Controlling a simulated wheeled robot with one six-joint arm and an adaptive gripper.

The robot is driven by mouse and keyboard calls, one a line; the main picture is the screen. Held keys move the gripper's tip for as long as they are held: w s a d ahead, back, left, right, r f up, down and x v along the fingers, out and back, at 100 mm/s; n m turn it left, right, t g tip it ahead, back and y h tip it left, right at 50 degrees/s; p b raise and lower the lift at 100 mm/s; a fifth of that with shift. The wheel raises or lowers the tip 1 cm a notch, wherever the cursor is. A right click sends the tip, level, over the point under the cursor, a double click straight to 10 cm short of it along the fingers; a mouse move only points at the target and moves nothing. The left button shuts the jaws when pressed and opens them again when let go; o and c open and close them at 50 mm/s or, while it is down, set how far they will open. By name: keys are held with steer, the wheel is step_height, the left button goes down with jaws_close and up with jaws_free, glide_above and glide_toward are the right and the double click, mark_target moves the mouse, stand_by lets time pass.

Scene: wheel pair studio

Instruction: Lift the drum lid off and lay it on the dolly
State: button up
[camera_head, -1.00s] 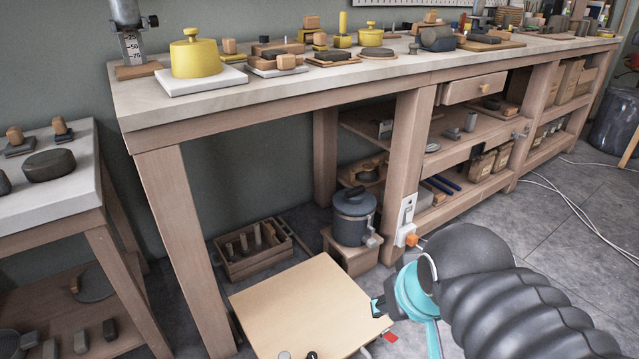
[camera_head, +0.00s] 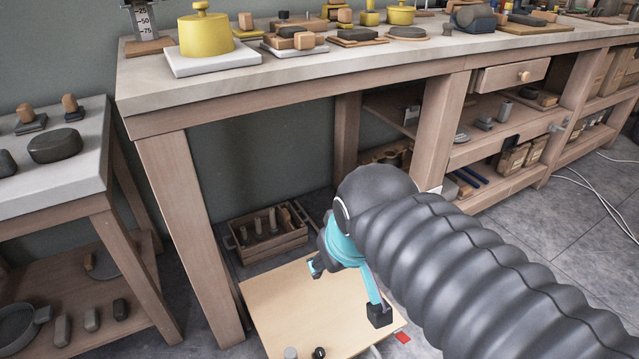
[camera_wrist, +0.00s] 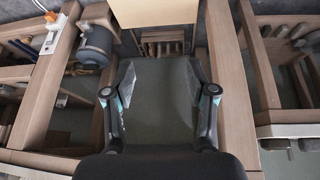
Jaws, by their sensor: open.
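A flat pale wooden board (camera_head: 280,308), apparently the dolly, lies low on the floor in front of the bench. It also shows at the top of the wrist view (camera_wrist: 155,12). My gripper (camera_head: 347,291) is open and empty, above the board in the head view. In the wrist view its fingers (camera_wrist: 158,88) are spread with nothing between them.
A wooden crate of tools (camera_head: 267,232) sits on the floor behind the board. Bench legs (camera_head: 187,225) and shelves stand close by. A yellow lidded pot (camera_head: 206,35) stands on the bench top.

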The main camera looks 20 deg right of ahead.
steer(key=w+d+f+n+g+h+b, duration=0.25)
steer(key=w+d+n+h, duration=0.2)
steer(key=w+d, duration=0.65)
steer(key=w+d+f+n+g+h+b, duration=0.1)
steer(key=w+d+f+n+h+b, duration=0.25)
steer(key=w, duration=1.35)
steer(key=w+d+f+n+h+b, duration=0.1)
steer(key=w+d+f+n+h, duration=0.1)
steer(key=w+d+f+n, duration=0.35)
steer(key=w+d+f+n+h, duration=0.2)
steer(key=w+f, duration=0.5)
steer(key=w, duration=0.1)
steer(key=w+d+f+n+h+b, duration=0.1)
steer(key=w+d+f+n+h, duration=0.2)
steer(key=w+f, duration=0.35)
steer(key=shift+n+y, duration=0.25)
steer(key=shift+y, duration=0.25)
steer(key=x, duration=0.8)
steer(key=b+x, duration=0.1)
steer(key=x, duration=0.4)
steer(key=shift+w+d+r, duration=0.15)
steer(key=shift+d+r, duration=0.05)
steer(key=shift+r, duration=0.2)
steer(key=shift+r, duration=0.1)
jaws_close()
